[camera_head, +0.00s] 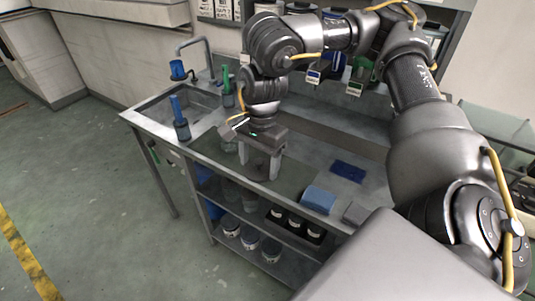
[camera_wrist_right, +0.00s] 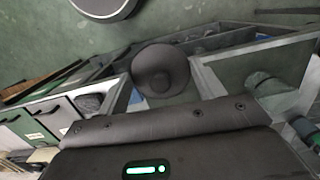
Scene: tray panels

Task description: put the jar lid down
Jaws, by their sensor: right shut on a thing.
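My right gripper (camera_head: 263,173) points down over the front part of the bench, near the sink. It is shut on the jar lid. In the right wrist view the lid (camera_wrist_right: 160,68) shows as a dark round disc with a knob, just beyond the gripper body. In the head view I cannot make the lid out between the fingers. A clear glass jar (camera_head: 229,147) stands on the bench just left of the gripper, partly hidden by it. A clear glass vessel also shows at the right of the right wrist view (camera_wrist_right: 270,88). My left gripper is not in view.
Jars stand on the shelves below.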

